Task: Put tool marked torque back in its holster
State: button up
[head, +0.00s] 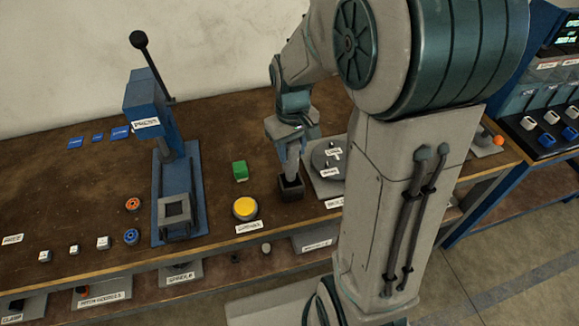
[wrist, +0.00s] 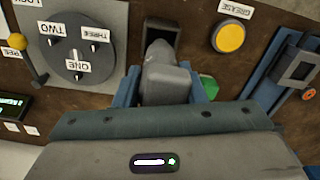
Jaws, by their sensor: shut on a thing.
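My gripper (head: 291,142) points down over the workbench and is shut on a grey tool (head: 291,165). The tool hangs upright below the fingers, just above or at the mouth of a black, square, open-topped holster (head: 291,190). In the wrist view the grey tool (wrist: 166,78) sits between my two blue fingers (wrist: 165,90). Its far end overlaps the near side of the dark holster (wrist: 160,34). I cannot tell whether the tip is inside the opening. No torque mark is readable on the tool.
A yellow GREASE button (head: 245,208) and a green block (head: 240,171) lie left of the holster. A dial plate (head: 327,163) stands close on its right. A blue press (head: 165,145) with a tall lever is farther left. Open wood lies behind the green block.

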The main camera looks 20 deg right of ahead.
aim_at(292, 165)
jog(key=shift+f, duration=3)
jog(key=o, duration=1.1)
